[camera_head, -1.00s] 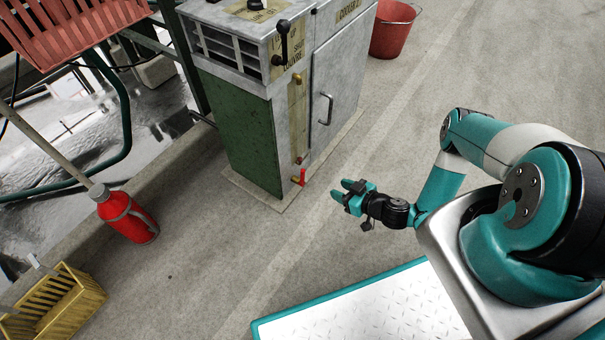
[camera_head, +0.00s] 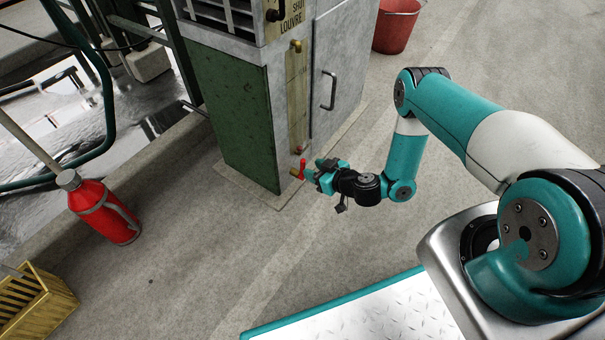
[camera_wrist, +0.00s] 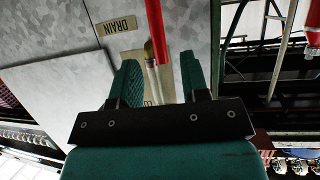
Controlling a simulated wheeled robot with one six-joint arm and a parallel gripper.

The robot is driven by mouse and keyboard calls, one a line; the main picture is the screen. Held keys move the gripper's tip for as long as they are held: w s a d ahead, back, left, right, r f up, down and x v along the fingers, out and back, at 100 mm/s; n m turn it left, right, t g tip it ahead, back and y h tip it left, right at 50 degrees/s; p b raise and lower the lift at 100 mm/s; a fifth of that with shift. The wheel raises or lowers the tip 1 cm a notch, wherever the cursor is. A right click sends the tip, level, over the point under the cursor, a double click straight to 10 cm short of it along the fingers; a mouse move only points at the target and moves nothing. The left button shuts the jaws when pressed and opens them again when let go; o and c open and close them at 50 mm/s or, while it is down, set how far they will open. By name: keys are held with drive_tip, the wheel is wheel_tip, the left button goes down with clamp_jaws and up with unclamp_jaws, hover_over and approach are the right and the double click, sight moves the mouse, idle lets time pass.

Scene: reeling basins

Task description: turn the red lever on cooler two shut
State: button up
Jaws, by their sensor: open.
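The cooler (camera_head: 240,110) is a grey metal cabinet with a green side panel. The red lever (camera_head: 304,165) sits on a brass valve (camera_head: 295,172) low on its front edge. In the wrist view the red lever (camera_wrist: 155,32) runs down from the top edge, beside a label reading DRAIN (camera_wrist: 116,25). My gripper (camera_head: 316,172) is open, right at the lever in the head view. In the wrist view my gripper's fingers (camera_wrist: 158,80) stand either side of the valve stem, with the lever between or just beyond their tips; contact cannot be told.
A red bottle-shaped container (camera_head: 103,210) stands on the floor at left, near a yellow crate (camera_head: 38,305). A red bucket (camera_head: 397,27) stands behind the cooler at right. A basin with dark green pipes lies at far left. The concrete floor before the cooler is clear.

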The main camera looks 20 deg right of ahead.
sight(303, 165)
drive_tip(key=b+x, duration=0.2)
drive_tip(key=x, duration=0.2)
drive_tip(key=shift+w+a+f, duration=0.15)
drive_tip(key=shift+w+f, duration=0.05)
drive_tip(key=shift+w+a+b, duration=0.2)
drive_tip(key=shift+w+b, duration=0.15)
drive_tip(key=shift+w, duration=0.1)
clamp_jaws()
